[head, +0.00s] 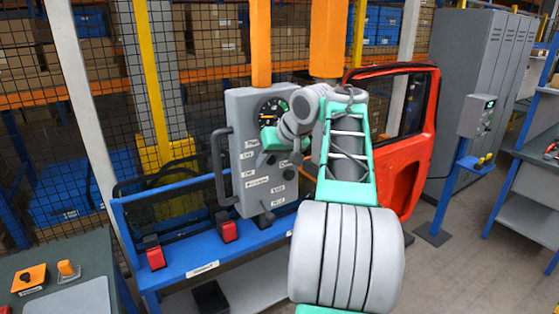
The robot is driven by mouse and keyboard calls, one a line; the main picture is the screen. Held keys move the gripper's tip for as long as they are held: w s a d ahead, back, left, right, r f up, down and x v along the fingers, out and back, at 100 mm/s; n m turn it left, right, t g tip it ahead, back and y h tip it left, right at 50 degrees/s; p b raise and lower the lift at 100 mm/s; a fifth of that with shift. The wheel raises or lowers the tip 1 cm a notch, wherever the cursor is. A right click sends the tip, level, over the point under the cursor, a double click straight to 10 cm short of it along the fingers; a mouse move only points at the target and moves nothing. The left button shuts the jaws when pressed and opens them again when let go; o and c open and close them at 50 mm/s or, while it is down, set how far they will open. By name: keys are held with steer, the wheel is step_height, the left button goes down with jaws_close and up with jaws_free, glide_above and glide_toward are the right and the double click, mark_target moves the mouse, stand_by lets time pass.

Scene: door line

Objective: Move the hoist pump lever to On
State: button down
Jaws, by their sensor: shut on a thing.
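A grey control box (238,110) hangs in the middle of the head view, with a round dial near its top and several small white labels on its face. The labels are too small to read surely. My gripper (262,158) is at the box's face, below the dial, partly hidden by my wrist. It is shut on a small part there, which appears to be the hoist pump lever. The lever itself is hidden, so its setting cannot be told. A dark knob (265,217) sticks out at the box's lower edge, below my gripper.
A grey side handle (217,165) is on the box's left. A blue bench (190,262) with red-topped clamps stands below. A red door (407,175) hangs close behind my arm on the right. A grey post-mounted box (477,115) stands further right, with open floor before it.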

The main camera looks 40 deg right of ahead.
stand_by(0.3)
steer(key=c, duration=1.2)
jaws_free()
steer(key=v, duration=0.8)
steer(key=shift+w, duration=0.1)
